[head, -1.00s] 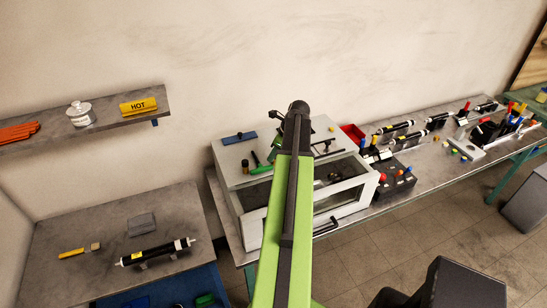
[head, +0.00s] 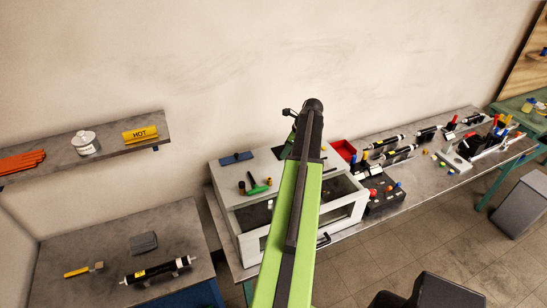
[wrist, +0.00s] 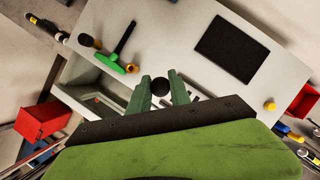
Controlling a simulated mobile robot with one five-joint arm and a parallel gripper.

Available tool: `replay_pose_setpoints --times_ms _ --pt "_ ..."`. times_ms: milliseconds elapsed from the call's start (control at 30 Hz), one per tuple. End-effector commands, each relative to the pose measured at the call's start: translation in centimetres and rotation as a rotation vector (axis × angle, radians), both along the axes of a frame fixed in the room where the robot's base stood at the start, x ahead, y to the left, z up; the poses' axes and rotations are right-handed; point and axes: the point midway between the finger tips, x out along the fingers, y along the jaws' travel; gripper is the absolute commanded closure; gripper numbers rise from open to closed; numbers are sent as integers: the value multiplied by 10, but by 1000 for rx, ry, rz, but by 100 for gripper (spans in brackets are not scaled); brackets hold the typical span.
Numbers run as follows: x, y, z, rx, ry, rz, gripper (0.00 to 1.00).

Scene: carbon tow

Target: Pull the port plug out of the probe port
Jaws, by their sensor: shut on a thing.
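In the wrist view, my gripper (wrist: 163,82) has its two green fingers on either side of a dark round knob, which looks like the port plug (wrist: 160,87). It is shut on this plug, over the white casing of a box-like oven (wrist: 178,28). The probe port itself does not show, and I cannot tell whether the plug is seated or clear of it. In the head view, my arm hides the plug and most of the gripper above the oven (head: 283,160).
A green-handled tool (wrist: 121,45), an orange cap (wrist: 132,68) and a dark flat pad (wrist: 232,48) lie on the oven top. A red bin (head: 343,151) stands behind at its right. Black cylinders and coloured parts crowd the bench to the right (head: 425,178).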

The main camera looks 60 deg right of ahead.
Motion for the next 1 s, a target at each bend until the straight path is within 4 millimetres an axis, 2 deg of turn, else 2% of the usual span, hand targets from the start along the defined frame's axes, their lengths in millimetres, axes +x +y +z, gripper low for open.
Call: replay_pose_setpoints --times_ms 33,233,467,800,1000 --pt "-3 -11 11 1 0 -2 100" --pt "-13 -28 20 1 0 0 100" --pt "-15 -29 22 1 0 1 100" --pt "-14 -29 51 1 0 0 100" --pt "-14 -29 49 1 0 1 100"
